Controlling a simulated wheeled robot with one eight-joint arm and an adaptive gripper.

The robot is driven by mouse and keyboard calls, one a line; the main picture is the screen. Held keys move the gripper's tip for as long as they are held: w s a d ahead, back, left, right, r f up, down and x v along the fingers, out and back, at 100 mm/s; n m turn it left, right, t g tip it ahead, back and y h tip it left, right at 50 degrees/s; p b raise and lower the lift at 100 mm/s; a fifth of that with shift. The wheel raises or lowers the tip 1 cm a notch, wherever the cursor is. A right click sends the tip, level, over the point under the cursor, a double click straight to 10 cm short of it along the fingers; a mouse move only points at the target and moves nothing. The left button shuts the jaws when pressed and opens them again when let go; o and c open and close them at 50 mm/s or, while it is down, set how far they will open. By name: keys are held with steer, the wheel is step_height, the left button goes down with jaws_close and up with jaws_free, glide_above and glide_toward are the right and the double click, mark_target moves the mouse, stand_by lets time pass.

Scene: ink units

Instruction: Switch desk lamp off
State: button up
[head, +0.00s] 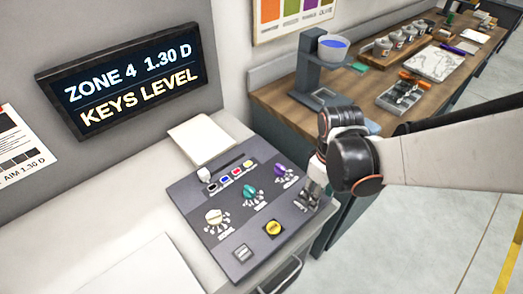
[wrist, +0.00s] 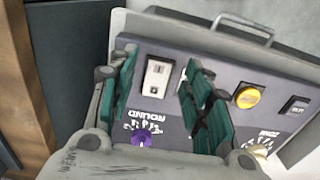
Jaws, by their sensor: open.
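I cannot tell whether the fingers touch the panel. In the head view my gripper (head: 308,194) is over the right edge of the panel (head: 187,196), and the switch there is hard to make out behind the fingers. No desk lamp can be clearly identified.
A lit display (head: 130,82) reads KEYS LEVEL. A wooden bench (head: 285,100) with cups and trays stands behind.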

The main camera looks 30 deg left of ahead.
steer(key=shift+s+a+f+b, duration=0.15)
steer(key=shift+f+b, duration=0.3)
steer(key=shift+f, duration=0.6)
steer(key=shift+s+a+r, duration=0.1)
steer(key=c, duration=1.1)
steer(key=shift+o, duration=0.2)
steer(key=shift+o, duration=0.5)
